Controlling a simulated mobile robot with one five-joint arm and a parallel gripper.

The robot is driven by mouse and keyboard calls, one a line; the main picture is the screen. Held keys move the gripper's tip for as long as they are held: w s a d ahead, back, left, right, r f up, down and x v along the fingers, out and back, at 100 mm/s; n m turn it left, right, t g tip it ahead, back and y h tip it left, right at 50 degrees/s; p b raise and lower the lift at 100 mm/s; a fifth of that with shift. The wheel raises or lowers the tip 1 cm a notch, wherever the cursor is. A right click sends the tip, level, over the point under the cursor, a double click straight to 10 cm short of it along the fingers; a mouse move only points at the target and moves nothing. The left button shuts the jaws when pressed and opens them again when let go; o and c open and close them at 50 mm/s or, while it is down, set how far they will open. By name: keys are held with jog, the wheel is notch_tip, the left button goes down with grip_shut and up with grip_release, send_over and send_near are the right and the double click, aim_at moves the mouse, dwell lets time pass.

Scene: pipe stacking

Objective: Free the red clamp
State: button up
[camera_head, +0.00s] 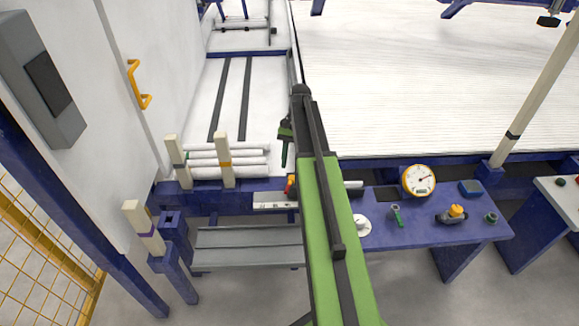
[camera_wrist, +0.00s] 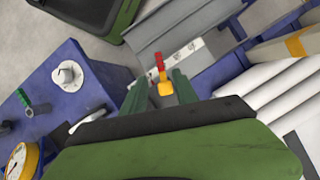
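The red clamp (camera_wrist: 159,62) shows in the wrist view as a small red bar with a yellow-orange block (camera_wrist: 165,88) at its near end. It lies by a white labelled strip (camera_wrist: 188,50). In the head view the red clamp (camera_head: 290,186) is a small red and orange piece on the strip at the bench's left part, partly hidden by my arm. My gripper (camera_wrist: 160,86) is open, with its two green fingers apart on either side of the yellow-orange block in the picture. I cannot tell whether they touch it. In the head view my gripper (camera_head: 285,150) points down above the clamp.
White pipes (camera_head: 225,160) lie between cream posts (camera_head: 224,155) left of the clamp. The blue bench (camera_head: 440,240) carries a round yellow gauge (camera_head: 418,181), a white disc (camera_head: 361,225) and small fittings. A grey tray (camera_head: 245,248) lies below the strip.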

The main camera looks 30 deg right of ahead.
jog(key=p+v, duration=0.7)
jog(key=v, duration=0.2)
jog(key=shift+r, duration=0.25)
jog(key=shift+w, duration=0.1)
